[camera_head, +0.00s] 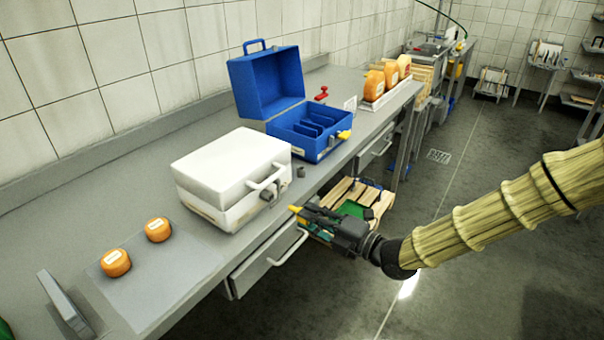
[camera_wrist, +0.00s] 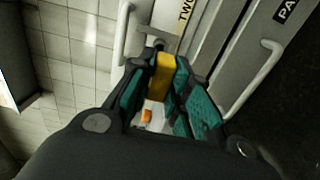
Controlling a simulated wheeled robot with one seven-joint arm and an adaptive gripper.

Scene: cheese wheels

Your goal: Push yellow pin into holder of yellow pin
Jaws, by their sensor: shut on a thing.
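My gripper (camera_head: 302,212) is shut on a yellow pin (camera_head: 294,209), whose tip sticks out past the fingers toward the white case. In the wrist view, the yellow pin (camera_wrist: 163,77) sits between the teal finger pads. The closed white case (camera_head: 230,180) stands on the counter, with a handle and a dark grey latch (camera_head: 268,195) on its front. The gripper is in front of this latch, apart from it in the head view. The latch (camera_wrist: 158,42) shows just beyond the pin in the wrist view. I cannot tell surely whether this latch is the holder.
An open blue case (camera_head: 300,130) with another yellow piece (camera_head: 344,135) at its front stands behind the white case. Small orange cheeses (camera_head: 116,262) lie at the counter's left. A drawer handle (camera_head: 288,248) juts out below the counter edge. A wooden crate (camera_head: 375,200) is underneath.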

